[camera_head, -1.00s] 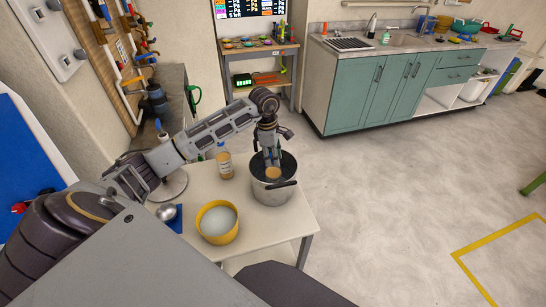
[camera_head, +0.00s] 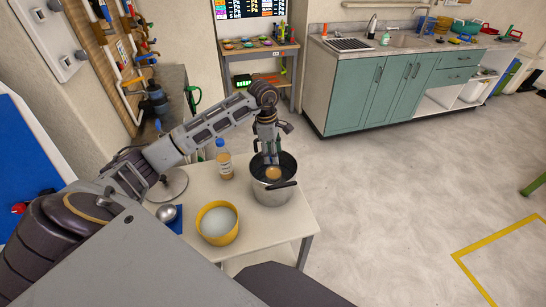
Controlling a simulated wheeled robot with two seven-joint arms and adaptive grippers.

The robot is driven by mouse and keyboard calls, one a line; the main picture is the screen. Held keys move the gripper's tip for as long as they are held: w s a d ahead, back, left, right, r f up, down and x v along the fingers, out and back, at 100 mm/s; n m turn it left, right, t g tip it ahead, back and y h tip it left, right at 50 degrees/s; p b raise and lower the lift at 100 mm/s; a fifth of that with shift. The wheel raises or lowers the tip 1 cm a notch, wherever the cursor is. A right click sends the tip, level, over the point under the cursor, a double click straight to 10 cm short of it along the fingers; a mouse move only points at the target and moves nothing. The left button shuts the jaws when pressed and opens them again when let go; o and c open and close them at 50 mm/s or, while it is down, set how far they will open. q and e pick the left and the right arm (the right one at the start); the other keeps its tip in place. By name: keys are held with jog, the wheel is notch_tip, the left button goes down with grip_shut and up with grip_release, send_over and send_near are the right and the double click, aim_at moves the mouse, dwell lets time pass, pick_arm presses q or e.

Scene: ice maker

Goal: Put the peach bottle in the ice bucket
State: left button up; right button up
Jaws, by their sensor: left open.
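The ice bucket (camera_head: 271,196) is a grey metal pail with a dark interior and a dark handle, standing on the white table's right part. A round peach-coloured thing (camera_head: 272,179), apparently part of the peach bottle, shows inside it; the rest is hidden by the bucket wall. My left gripper (camera_head: 271,158) points down at the bucket mouth, open, above the peach-coloured thing. Another bottle (camera_head: 224,162), with a blue cap, white label and peach-coloured contents, stands upright on the table left of the bucket. My right gripper is not in view.
The white table (camera_head: 262,234) also holds a yellow bowl (camera_head: 205,231) with pale contents, and a small metal bowl or scoop (camera_head: 166,212) by a blue mat. Floor right of the table is clear. Green cabinets (camera_head: 365,97) stand behind.

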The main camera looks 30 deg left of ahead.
pick_arm(q)
jog(key=r, duration=0.7)
jog(key=shift+s+a, duration=0.15)
jog(key=shift+a, duration=0.25)
notch_tip(320, 180, up, 2)
jog(key=shift+s+a+r, duration=0.1)
jog(key=shift+a+r, duration=0.05)
jog(key=shift+r, duration=0.05)
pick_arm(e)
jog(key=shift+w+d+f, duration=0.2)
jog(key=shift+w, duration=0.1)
